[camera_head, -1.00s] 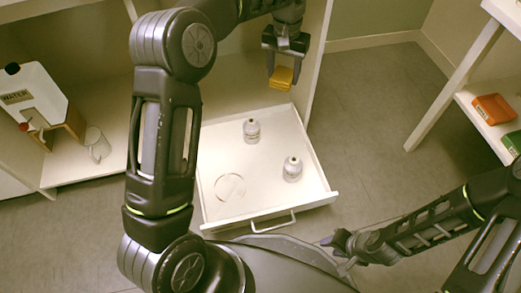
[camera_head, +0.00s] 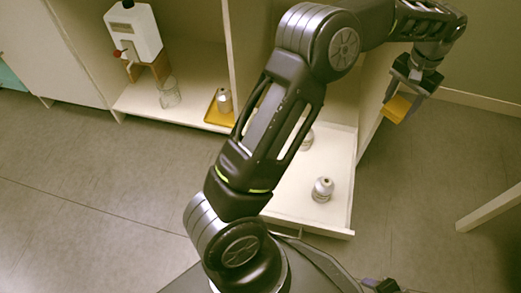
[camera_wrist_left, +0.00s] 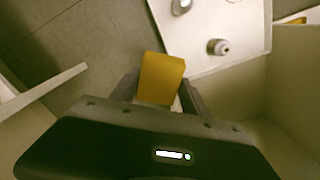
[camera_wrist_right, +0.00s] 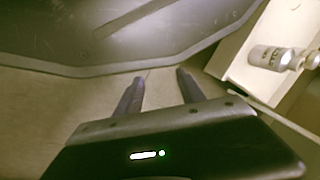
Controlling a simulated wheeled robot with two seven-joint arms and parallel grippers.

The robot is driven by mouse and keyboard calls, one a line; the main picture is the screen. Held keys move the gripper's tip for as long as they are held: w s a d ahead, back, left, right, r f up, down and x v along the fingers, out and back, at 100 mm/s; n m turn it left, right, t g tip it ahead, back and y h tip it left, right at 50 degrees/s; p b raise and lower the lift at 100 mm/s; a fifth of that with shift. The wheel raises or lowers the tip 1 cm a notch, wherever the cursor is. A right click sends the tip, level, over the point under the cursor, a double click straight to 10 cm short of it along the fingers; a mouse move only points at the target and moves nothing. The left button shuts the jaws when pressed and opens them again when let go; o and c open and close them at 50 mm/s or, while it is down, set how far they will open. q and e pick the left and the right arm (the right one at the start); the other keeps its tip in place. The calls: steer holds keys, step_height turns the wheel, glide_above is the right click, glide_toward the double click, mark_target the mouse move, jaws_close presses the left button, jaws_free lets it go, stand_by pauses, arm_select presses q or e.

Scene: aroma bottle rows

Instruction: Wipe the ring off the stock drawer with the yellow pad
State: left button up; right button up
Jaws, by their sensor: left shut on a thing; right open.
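My left gripper (camera_head: 404,90) is shut on the yellow pad (camera_head: 397,108) and holds it in the air to the right of the stock drawer. The pad also shows between the fingers in the left wrist view (camera_wrist_left: 161,78). The white stock drawer (camera_head: 338,215) is pulled out, with two pale bottles in it, one near the front (camera_head: 322,189) and one farther back (camera_head: 307,141). My left arm hides the drawer's left part, and the ring does not show now. My right gripper (camera_wrist_right: 160,76) is open and empty, with a drawer bottle (camera_wrist_right: 272,57) to its right.
In the cabinet at left stand a water dispenser (camera_head: 134,32), a clear glass (camera_head: 168,92) and a yellow tray (camera_head: 214,116) with a bottle (camera_head: 224,100). A pale furniture edge (camera_head: 490,208) is at right. The floor beside the drawer is clear.

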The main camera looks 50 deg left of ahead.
steer(key=o, duration=0.7)
steer(key=shift+s+a+r+p, duration=0.1)
steer(key=shift+s+r+p, duration=0.1)
steer(key=shift+r+p, duration=0.85)
arm_select(q)
steer(key=s+a+f+n+p, duration=0.1)
steer(key=s+a+f+n, duration=0.3)
steer(key=f+n, duration=0.45)
steer(key=s+a+f+n, duration=0.3)
steer(key=a+f+n, duration=0.35)
steer(key=f, duration=0.35)
arm_select(e)
steer(key=o, duration=0.3)
steer(key=shift+s+r, duration=0.1)
steer(key=shift+r, duration=0.45)
steer(key=shift+o, duration=0.6)
steer(key=shift+s+a+r+p, duration=0.15)
steer(key=shift+r+p, duration=0.55)
arm_select(q)
steer(key=s+a+f+n, duration=0.6)
steer(key=s+a+n, duration=0.2)
steer(key=s+n, duration=0.1)
steer(key=s+a+f+n, duration=0.6)
steer(key=s+a+n, duration=0.3)
steer(key=n, duration=0.1)
steer(key=shift+s+p, duration=0.25)
steer(key=shift+p, duration=0.2)
arm_select(e)
steer(key=shift+s+r, duration=0.15)
steer(key=shift+r, duration=0.35)
